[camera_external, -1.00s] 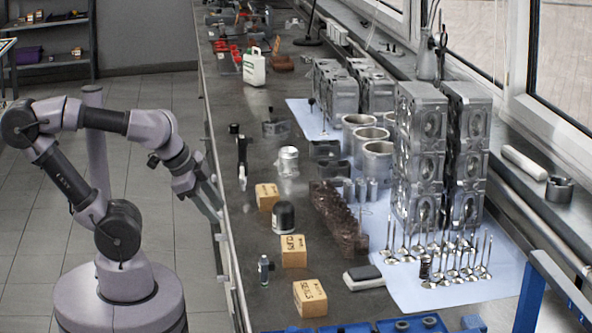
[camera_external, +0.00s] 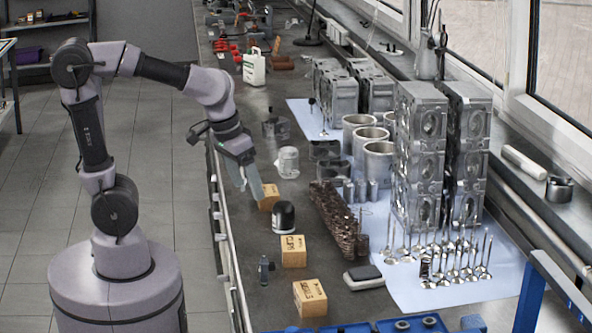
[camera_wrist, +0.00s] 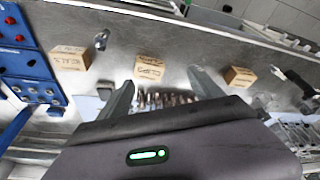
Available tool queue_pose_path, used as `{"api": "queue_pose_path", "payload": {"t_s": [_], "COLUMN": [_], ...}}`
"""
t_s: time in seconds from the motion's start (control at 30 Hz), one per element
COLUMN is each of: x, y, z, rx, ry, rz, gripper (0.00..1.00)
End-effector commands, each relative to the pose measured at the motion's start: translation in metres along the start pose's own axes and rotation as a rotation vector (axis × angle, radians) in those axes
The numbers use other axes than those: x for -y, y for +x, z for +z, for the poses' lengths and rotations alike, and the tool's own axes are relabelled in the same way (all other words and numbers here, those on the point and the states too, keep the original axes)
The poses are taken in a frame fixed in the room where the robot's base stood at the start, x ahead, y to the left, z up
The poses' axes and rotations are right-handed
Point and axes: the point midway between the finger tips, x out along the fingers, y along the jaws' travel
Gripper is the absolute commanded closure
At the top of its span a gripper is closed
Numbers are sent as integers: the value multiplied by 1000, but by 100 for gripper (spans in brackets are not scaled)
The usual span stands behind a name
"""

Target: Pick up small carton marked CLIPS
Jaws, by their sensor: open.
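The small carton whose marking appears to read CLIPS (camera_external: 293,251) is a tan box standing on the grey bench, the middle one of three. In the wrist view, the middle carton (camera_wrist: 149,68) lies ahead, between the lines of my two fingers, with blurred lettering. My gripper (camera_external: 252,193) is open and empty over the bench's left edge, close to the far tan carton (camera_external: 269,198) and farther up the bench than the CLIPS carton. Both finger ends show in the wrist view (camera_wrist: 160,82), apart from the cartons.
The carton marked SEALS (camera_external: 310,298) stands nearer the camera. A black-capped jar (camera_external: 284,217) stands between the far and middle cartons. A small dark upright part (camera_external: 265,269) is left of them. Blue trays (camera_external: 412,325) are at the front, and valves (camera_external: 455,270) to the right.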

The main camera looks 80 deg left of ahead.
Motion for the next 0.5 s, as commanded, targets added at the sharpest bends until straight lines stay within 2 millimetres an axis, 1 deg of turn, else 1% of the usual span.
{"api": "queue_pose_path", "payload": {"t_s": [0.03,0.1,0.2,0.3,0.37,0.47,0.5], "x": [-11,-24,-37,-43,-44,-43,-43], "y": [-18,-10,7,23,36,67,80], "z": [-30,-56,-78,-86,-84,-74,-69], "rx": [74,156,231,264,270,271,270], "ry": [-209,-513,-834,-998,-1034,-1038,-1037], "rz": [-20,-60,-125,-167,-177,-180,-179], "gripper": [25,25,25,25,25,25,25]}}
